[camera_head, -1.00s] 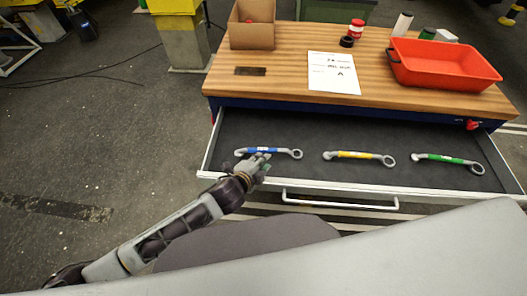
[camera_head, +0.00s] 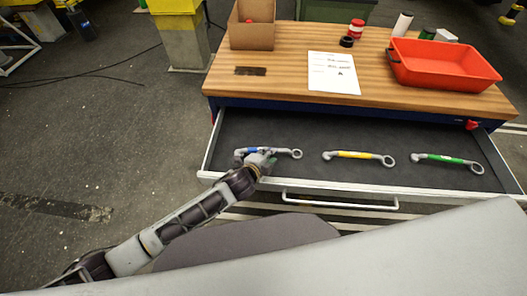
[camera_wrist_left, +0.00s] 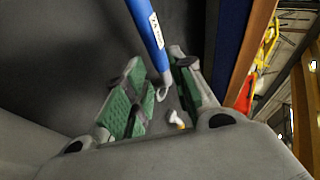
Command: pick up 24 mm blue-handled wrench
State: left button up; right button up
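The blue-handled wrench (camera_head: 282,152) lies in the open drawer at its left. In the left wrist view the blue handle (camera_wrist_left: 149,30) with a white label runs down toward the space between the green-padded fingers of my left gripper (camera_wrist_left: 160,88). The fingers are apart, and I see no grip on the handle. A yellow-handled wrench (camera_head: 356,155) and a green-handled wrench (camera_head: 445,159) lie to the right in the drawer. My right gripper is not in view.
The drawer (camera_head: 320,130) has a white front with a handle (camera_head: 340,203). On the wooden worktop (camera_head: 280,80) above stand a cardboard box (camera_head: 251,35), a paper sheet (camera_head: 333,73) and a red bin (camera_head: 440,75). Dark drawer floor is free between the wrenches.

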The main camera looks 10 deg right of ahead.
pick_arm(q)
jog(key=shift+w, duration=0.1)
jog(key=shift+p+x, duration=0.3)
jog(key=shift+x, duration=2.25)
jog(key=shift+d, duration=0.1)
grip_shut()
